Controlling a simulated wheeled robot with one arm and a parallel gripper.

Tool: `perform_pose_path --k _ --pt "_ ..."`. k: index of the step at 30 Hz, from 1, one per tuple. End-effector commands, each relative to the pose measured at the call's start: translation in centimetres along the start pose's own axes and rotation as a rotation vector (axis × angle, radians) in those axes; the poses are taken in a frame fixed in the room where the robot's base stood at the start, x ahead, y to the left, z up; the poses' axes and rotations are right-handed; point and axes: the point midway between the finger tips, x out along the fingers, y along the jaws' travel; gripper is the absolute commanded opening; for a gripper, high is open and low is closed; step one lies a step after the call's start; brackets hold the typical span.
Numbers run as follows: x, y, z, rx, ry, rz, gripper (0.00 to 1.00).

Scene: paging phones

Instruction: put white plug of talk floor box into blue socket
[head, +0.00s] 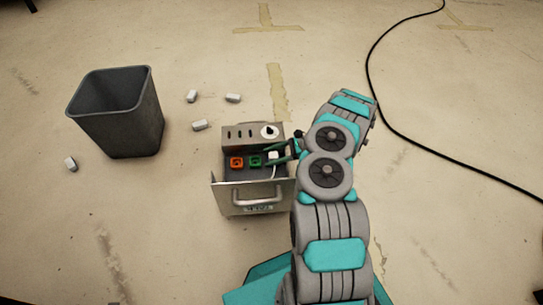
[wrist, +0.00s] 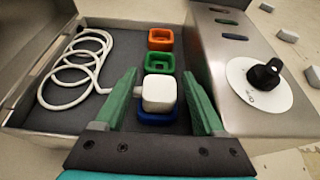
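The floor box (head: 224,196) stands open on the floor, with a metal front, a handle and a label too small to read. In the wrist view, the white plug (wrist: 159,90) sits upright over the blue socket (wrist: 157,118), whose blue rim shows below it. I cannot tell how deep the plug sits. A white cord (wrist: 66,98) lies coiled in the tray and runs to the plug. My gripper (wrist: 158,82) is open, its green fingers on either side of the plug with small gaps. In the head view my gripper (head: 286,150) reaches in from the right.
A green socket (wrist: 163,63) and an orange socket (wrist: 161,39) line up beyond the plug. A metal panel with a black knob (wrist: 263,75) rises beside them. A dark bin (head: 118,115) and several small white blocks (head: 233,98) are left and behind. A black cable (head: 371,75) lies right.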

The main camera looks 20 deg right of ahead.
Motion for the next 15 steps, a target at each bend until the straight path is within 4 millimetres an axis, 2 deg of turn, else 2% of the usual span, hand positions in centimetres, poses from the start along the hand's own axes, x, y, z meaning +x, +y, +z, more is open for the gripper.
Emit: perform_pose_path --k 10,15 --pt "-0.1 0.0 0.0 0.000 0.000 0.000 0.79" --pt "-1.2 -0.1 0.1 -0.001 0.000 -0.001 0.79"
